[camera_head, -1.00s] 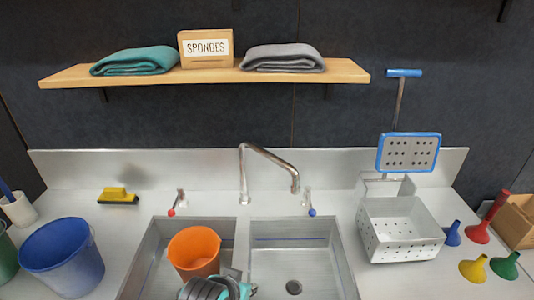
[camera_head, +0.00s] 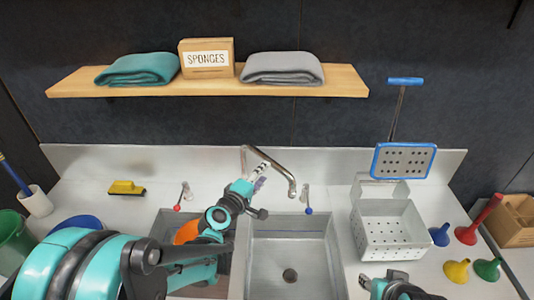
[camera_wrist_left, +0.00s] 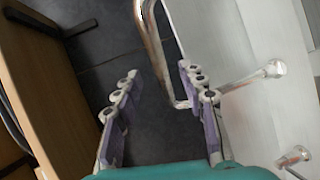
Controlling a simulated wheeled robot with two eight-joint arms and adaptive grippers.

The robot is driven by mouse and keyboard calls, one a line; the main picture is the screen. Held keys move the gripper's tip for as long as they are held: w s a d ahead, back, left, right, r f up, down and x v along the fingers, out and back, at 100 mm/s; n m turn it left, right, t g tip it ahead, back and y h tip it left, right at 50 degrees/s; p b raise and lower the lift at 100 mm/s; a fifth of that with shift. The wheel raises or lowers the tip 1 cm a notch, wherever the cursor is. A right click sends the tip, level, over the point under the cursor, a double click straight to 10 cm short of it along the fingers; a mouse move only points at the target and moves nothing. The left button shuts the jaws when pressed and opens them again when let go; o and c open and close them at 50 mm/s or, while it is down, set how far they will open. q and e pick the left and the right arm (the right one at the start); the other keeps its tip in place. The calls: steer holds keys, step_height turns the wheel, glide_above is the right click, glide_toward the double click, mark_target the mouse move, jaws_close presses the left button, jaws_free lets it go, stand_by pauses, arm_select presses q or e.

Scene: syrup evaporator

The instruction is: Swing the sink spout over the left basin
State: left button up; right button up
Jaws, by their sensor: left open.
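The metal sink spout (camera_head: 270,160) arches from the back of the sink to the right, its outlet above the back part of the right basin (camera_head: 310,262). My left gripper (camera_head: 261,171) is open and empty, just in front of the spout. In the left wrist view the spout (camera_wrist_left: 153,45) shows beyond and between the open fingers of my left gripper (camera_wrist_left: 160,95); I cannot tell whether they touch. The left basin (camera_head: 164,228) is largely hidden by my left arm. Part of my right arm or gripper (camera_head: 390,285) shows at the bottom edge.
Red and blue taps (camera_head: 180,197) (camera_head: 308,203) flank the spout. A perforated metal basket (camera_head: 390,232) stands to the right. A shelf (camera_head: 345,86) hangs above.

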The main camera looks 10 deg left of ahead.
mark_target(271, 163)
arm_select(q)
steer(key=x, duration=0.7)
steer(key=shift+w+a+b, duration=0.1)
steer(key=shift+w+b, duration=0.2)
steer(key=shift+w, duration=0.15)
jaws_close()
